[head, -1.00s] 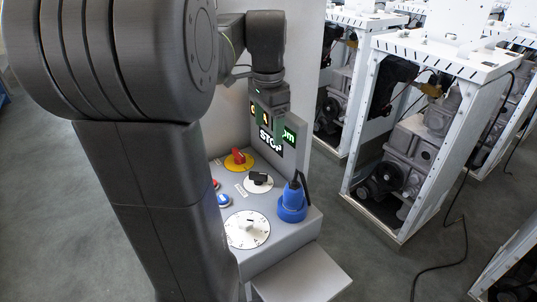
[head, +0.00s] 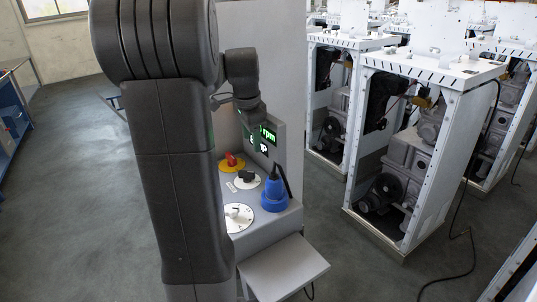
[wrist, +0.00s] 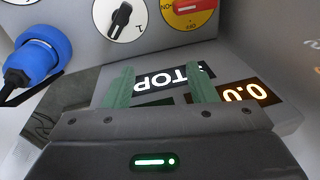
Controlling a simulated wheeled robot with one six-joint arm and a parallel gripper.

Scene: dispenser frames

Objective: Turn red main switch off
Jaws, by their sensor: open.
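The red main switch (head: 231,159) sits on a yellow disc on the top of the grey control box. In the wrist view its red handle (wrist: 192,6) is cut by the top edge, lies sideways and seems to point at the ON label; the OFF label is apart from it. My gripper (wrist: 162,84) is open and empty, its two green fingers over the display reading STOP, apart from the switch. In the head view my gripper hangs before the display (head: 269,134) and hides part of it; its fingertips are hard to make out there.
A black knob on a white disc (head: 242,183) is beside the switch, and a blue plug (head: 274,192) stands at the box's right. A white dial (head: 238,221) is nearer. A grey shelf (head: 285,270) juts out in front. White machine frames (head: 413,150) stand to the right.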

